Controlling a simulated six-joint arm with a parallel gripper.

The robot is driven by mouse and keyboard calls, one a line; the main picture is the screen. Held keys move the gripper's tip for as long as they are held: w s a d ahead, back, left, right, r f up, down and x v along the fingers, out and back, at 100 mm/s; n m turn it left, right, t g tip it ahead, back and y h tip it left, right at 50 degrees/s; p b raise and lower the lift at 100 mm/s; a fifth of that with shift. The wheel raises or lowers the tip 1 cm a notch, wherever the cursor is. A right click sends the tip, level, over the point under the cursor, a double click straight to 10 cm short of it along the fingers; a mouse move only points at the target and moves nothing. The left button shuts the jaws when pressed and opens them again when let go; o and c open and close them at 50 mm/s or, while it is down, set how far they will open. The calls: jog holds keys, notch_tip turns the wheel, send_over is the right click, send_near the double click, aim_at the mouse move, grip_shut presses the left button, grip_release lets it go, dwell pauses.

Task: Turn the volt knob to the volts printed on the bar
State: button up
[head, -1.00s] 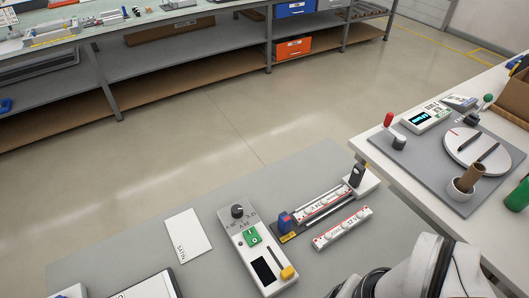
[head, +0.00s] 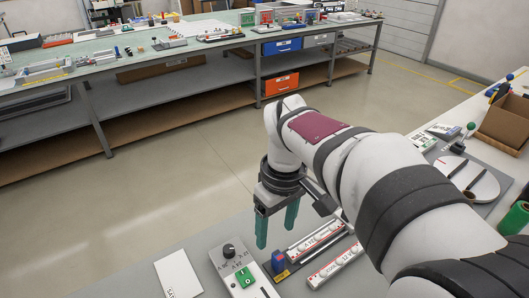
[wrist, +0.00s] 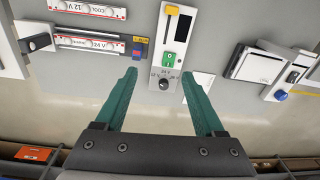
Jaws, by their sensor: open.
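The control box (head: 240,272) is white, with a dark round knob (head: 229,250) at its far end, printed marks around it and a green switch plate (head: 245,277). The knob also shows in the wrist view (wrist: 164,84), between my fingers in the picture; its pointer direction is unclear. My gripper (head: 277,228) has two green fingers, open and empty, above the bench beyond the box. One white bar (head: 316,236) sits in a fixture with a blue and red end block; in the wrist view (wrist: 88,44) it seems to read 24 V. A second bar (wrist: 87,9) reads COOL 12 V.
A white card (head: 178,274) lies left of the box. In the wrist view, another device with a knob (wrist: 292,77) stands at the right. Bare bench lies between card and box.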

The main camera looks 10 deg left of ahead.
aim_at(229, 248)
jog(key=w+a+f+n, duration=0.3)
jog(key=a+n, duration=0.1)
jog(key=a, duration=0.3)
jog(key=w+a+f+n, duration=0.3)
jog(key=a+n, duration=0.2)
jog(key=a, duration=0.1)
jog(key=shift+t+h, duration=0.3)
jog(key=f, duration=1.5)
jog(key=shift+w+a, duration=0.1)
jog(key=shift+w, duration=0.25)
jog(key=shift+c, duration=0.3)
grip_shut()
